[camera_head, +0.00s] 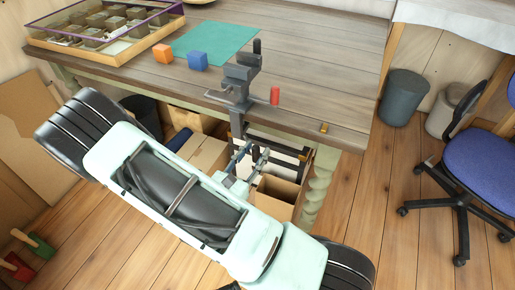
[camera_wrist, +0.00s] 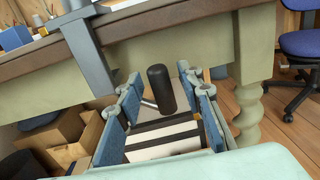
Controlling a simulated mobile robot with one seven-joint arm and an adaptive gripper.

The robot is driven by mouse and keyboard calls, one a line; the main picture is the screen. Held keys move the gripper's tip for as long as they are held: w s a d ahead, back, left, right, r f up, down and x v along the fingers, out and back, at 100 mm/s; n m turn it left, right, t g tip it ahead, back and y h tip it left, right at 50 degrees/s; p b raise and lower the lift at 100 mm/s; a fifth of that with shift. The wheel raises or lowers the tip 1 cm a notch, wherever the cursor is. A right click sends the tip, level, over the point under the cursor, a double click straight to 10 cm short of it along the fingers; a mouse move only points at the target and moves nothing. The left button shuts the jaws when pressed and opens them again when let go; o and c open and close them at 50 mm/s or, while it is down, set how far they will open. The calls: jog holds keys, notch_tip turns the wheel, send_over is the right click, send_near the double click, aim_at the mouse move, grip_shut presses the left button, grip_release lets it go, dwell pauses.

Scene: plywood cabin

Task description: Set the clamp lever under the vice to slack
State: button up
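The grey vice (camera_head: 240,78) stands on the front edge of the workbench, with a red-ended handle (camera_head: 275,95). Its grey clamp bracket (camera_wrist: 88,52) runs down below the bench edge in the wrist view. The clamp lever shows as a black cylindrical grip (camera_wrist: 160,84) on a thin grey rod, under the bench top. My gripper (camera_wrist: 160,92) is open, with a blue-padded finger on each side of the grip in the picture. Gaps show between the grip and the fingers. In the head view my gripper (camera_head: 256,153) is under the bench edge, and the lever grip is hard to make out.
Cardboard boxes (camera_head: 207,153) and a turned leg (camera_head: 318,185) are below. A blue chair (camera_head: 485,160) stands right.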

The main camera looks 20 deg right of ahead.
jog(key=v, duration=1)
jog(key=shift+c, duration=0.6)
